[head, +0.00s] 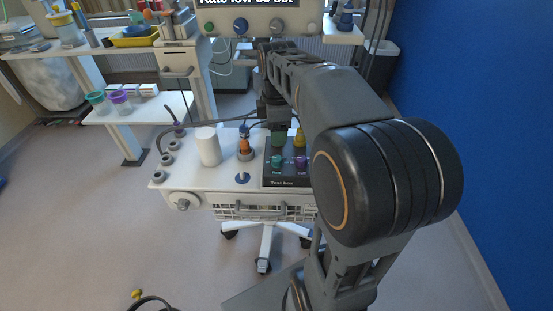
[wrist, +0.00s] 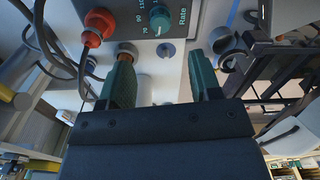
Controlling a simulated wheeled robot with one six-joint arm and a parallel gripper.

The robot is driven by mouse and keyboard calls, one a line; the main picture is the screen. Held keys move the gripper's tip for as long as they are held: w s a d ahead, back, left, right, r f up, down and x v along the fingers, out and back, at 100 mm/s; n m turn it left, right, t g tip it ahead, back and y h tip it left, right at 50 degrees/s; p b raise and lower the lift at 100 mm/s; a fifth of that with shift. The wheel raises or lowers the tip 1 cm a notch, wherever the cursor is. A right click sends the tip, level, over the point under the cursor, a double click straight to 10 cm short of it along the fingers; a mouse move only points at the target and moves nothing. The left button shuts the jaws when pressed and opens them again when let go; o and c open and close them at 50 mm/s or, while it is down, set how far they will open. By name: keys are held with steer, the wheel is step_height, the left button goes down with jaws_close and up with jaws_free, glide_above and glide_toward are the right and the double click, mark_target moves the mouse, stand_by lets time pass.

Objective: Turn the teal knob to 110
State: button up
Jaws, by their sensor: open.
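The teal knob (wrist: 160,17) is at the top of the wrist view, on a dark panel marked "Rate". Numbers stand around it, and 70 and 90 can be read; where the knob points is too small to tell. In the head view a small teal knob (head: 278,161) sits on the dark test box (head: 287,177), left of a purple knob (head: 301,162). My gripper (wrist: 163,75) is open and empty. Its two green fingers stand apart, short of the teal knob and not touching it. In the head view my arm largely hides the gripper.
An orange-red plug (wrist: 98,26) with a cable stands left of the knob in the wrist view. The white cart (head: 222,178) carries a white cylinder (head: 207,146) and several sockets. A monitor panel (head: 258,22) is behind; a blue wall (head: 465,100) is at right.

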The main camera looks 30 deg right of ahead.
mark_target(277, 157)
step_height(277, 157, down, 10)
steer(key=shift+r+b, duration=0.1)
steer(key=shift+b, duration=0.45)
steer(key=shift+c, duration=0.4)
steer(key=c, duration=0.9)
steer(key=shift+o, duration=0.2)
